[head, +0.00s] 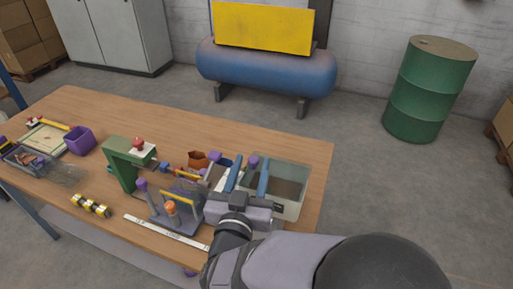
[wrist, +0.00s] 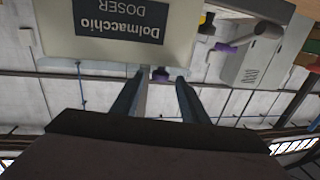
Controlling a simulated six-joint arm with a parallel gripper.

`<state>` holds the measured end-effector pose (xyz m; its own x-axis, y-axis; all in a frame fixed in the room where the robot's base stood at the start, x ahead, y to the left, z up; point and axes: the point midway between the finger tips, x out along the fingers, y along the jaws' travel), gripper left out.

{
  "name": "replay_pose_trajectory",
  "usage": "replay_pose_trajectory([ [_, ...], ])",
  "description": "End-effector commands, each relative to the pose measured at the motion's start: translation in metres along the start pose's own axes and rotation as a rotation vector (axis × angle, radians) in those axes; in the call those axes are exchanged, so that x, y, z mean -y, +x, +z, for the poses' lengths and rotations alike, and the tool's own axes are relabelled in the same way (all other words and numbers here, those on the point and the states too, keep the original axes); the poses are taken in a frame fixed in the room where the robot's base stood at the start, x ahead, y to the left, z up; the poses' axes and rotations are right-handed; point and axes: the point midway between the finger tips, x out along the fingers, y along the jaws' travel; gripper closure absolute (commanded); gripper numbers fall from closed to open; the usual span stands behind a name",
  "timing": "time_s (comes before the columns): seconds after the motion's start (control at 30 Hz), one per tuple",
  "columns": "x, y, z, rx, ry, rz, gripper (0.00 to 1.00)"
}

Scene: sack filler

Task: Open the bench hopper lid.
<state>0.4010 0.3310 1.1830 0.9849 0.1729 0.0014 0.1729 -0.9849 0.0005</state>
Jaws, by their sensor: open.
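The bench hopper (head: 294,211) is a pale box near the right end of the bench. Its clear lid (head: 290,172) appears to lie flat over the top, with dark contents showing through. In the wrist view the hopper's pale face (wrist: 60,48) appears upside down, with a dark "Dolmacchio DOSER" label (wrist: 122,20). My gripper also shows in the wrist view (wrist: 158,82).
A green press (head: 122,165) with a red knob, a purple bin (head: 79,140), yellow-and-black pieces (head: 90,206) and a white ruler strip (head: 165,232) are on the bench (head: 200,125). A grey stand (head: 176,216) is close left of my gripper. The far bench strip is clear.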

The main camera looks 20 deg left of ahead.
Motion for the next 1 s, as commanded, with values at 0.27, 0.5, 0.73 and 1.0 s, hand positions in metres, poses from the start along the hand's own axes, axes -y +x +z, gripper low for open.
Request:
replay_pose_trajectory([
  [0.27,-0.001,0.033,-0.003,0.002,0.000,0.003,0.60],
  [0.5,-0.001,0.060,-0.002,0.002,0.000,0.002,0.60],
  [0.73,0.000,0.069,0.000,0.001,0.001,0.000,0.60],
  [1.0,0.000,0.069,0.000,0.001,0.001,-0.001,0.72],
])
